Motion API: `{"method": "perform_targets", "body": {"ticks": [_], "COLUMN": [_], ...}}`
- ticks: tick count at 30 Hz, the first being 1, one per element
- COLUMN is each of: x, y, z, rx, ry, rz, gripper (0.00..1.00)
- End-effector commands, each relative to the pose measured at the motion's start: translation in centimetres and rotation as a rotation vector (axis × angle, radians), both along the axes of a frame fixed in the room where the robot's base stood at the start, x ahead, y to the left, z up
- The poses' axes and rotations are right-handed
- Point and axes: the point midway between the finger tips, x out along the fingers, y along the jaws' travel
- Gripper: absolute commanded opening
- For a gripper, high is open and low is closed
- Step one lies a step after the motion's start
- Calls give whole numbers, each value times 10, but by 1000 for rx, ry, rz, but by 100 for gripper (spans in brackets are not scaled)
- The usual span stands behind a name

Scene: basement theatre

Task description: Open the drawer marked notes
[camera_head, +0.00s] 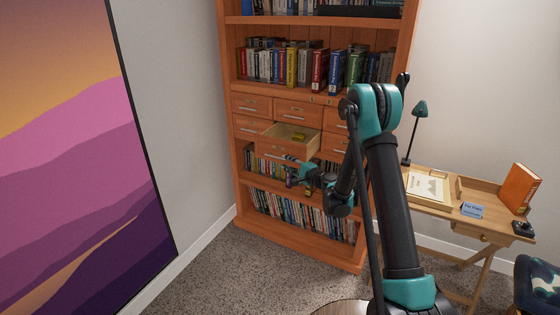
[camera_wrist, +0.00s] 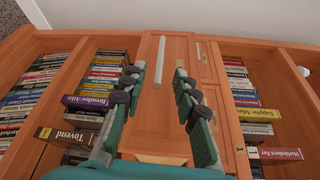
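A wooden bookcase (camera_head: 240,170) holds a bank of small drawers with pale bar handles. Any word marked on the drawers is too small to read. My gripper (camera_head: 298,172) is just below and in front of the open drawer. In the wrist view my gripper (camera_wrist: 160,74) is open and empty. A drawer handle (camera_wrist: 160,58) lies ahead between its fingertips; I cannot tell whether they touch it.
Books fill the shelves above and below the drawers, and rows of books (camera_wrist: 95,90) flank the fingers. A desk (camera_head: 480,200) with a lamp (camera_head: 420,108), an orange book (camera_head: 521,188) and a blue card (camera_head: 472,210) stands at right. Carpet (camera_head: 230,275) is clear at left.

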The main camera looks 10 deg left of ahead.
Motion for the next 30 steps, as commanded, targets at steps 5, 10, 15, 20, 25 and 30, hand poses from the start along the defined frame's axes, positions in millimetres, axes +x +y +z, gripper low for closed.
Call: {"method": "perform_targets", "body": {"ticks": [5,10,15,20,25,30], "x": [-17,-25,-26,-26,-35,-65], "y": [-20,-28,-29,-29,-33,-48], "z": [2,3,3,3,13,33], "rx": [0,-1,0,-1,-59,-231], "ry": [0,-1,0,-1,-14,-47], "rz": [-1,-1,0,0,13,53], "gripper": [30,30,30,30,30,30]}}
